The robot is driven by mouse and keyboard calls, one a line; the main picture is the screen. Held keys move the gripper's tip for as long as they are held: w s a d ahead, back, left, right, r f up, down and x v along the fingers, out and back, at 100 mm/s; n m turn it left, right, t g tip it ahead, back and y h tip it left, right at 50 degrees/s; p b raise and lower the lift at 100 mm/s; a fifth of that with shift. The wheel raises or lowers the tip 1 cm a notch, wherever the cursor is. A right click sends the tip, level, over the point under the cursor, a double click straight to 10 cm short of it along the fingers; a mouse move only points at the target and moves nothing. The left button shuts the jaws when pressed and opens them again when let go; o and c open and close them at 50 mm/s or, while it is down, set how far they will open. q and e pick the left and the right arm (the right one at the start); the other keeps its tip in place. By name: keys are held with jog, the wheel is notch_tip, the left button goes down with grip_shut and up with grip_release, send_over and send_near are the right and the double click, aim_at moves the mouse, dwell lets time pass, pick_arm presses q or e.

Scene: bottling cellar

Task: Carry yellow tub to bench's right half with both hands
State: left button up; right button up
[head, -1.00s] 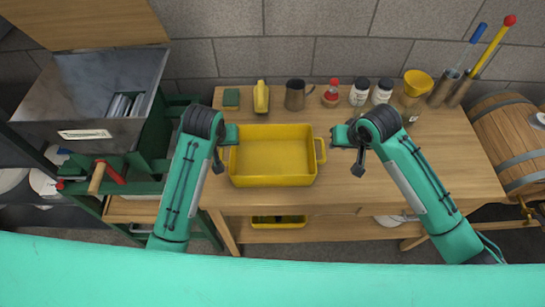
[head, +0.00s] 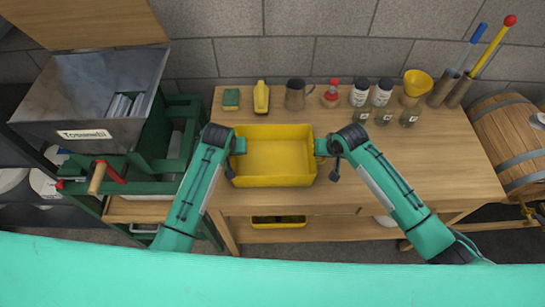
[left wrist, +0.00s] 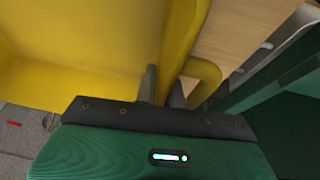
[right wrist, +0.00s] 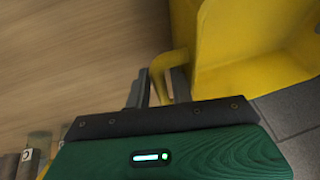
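The yellow tub (head: 273,181) stands upright on the left half of the wooden bench (head: 430,165), and it looks empty. My left gripper (head: 237,146) is at its left handle; in the left wrist view the fingers (left wrist: 163,90) are close together with yellow plastic between them. My right gripper (head: 322,147) is at its right handle; in the right wrist view its fingers (right wrist: 157,90) sit closely about the handle bar (right wrist: 162,68). Both grippers look shut on the tub, though the exact contact is partly hidden. The tub rests on the bench top.
The bench's right half has a clear front and middle. Along the back stand a sponge (head: 231,99), a yellow bottle (head: 261,98), a metal mug (head: 295,95), several jars, a yellow funnel (head: 417,82) and brushes in holders. A green-framed machine (head: 90,95) stands left, a barrel (head: 512,140) right.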

pick_arm(q)
grip_shut()
pick_arm(e)
jog(key=shift+c, duration=1.1)
grip_shut()
pick_arm(q)
jog(key=shift+r, duration=0.1)
pick_arm(e)
jog(key=shift+r, duration=0.1)
